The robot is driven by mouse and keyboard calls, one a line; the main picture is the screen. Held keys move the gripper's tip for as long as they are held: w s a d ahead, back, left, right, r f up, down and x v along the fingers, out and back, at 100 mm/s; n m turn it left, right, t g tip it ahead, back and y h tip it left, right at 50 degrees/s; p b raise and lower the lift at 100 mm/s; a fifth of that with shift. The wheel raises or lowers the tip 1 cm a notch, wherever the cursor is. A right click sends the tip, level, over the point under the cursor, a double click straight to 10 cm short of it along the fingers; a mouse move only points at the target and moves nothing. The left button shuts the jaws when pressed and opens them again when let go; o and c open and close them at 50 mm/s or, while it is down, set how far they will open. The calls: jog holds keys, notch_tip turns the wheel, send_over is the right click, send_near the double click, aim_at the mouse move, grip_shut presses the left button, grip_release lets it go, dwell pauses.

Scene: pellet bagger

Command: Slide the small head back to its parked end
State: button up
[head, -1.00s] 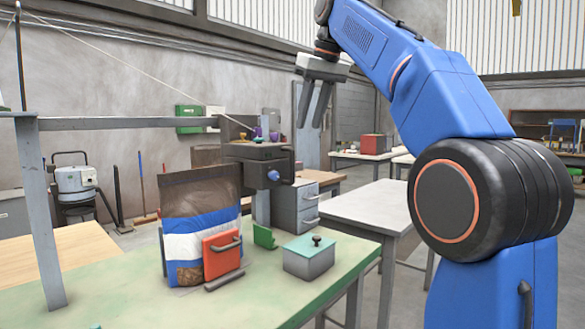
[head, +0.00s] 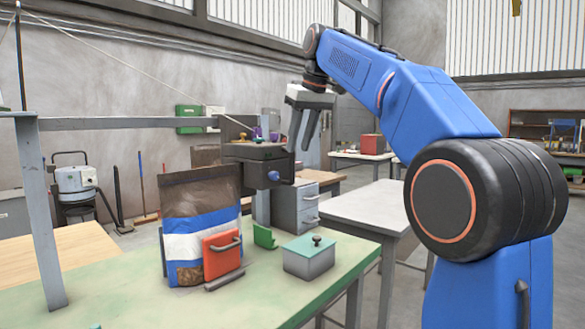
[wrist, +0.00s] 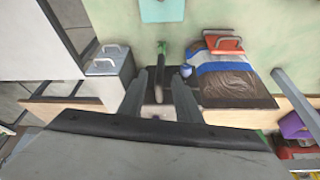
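The small head appears to be the dark box-like unit (head: 258,151) on a grey upright post, with a blue knob (head: 274,175) on its front. The blue knob also shows in the wrist view (wrist: 186,71), just right of the fingers. My gripper (head: 301,149) hangs fingers-down beside the right end of the head, apparently empty. In the wrist view its two fingers (wrist: 160,92) are apart, with part of the machine visible between and below them. I cannot tell whether they touch it. The head's travel ends are not clear.
A brown, blue and white bag (head: 190,225) stands left of the post, with a red handled block (head: 222,257) before it. A teal-lidded box (head: 308,260) and a green bracket (head: 264,236) sit on the green table (head: 130,290). Grey drawers (head: 298,208) stand behind.

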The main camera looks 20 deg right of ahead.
aim_at(292, 178)
jog(key=x, duration=0.8)
jog(key=shift+f, duration=0.15)
grip_shut()
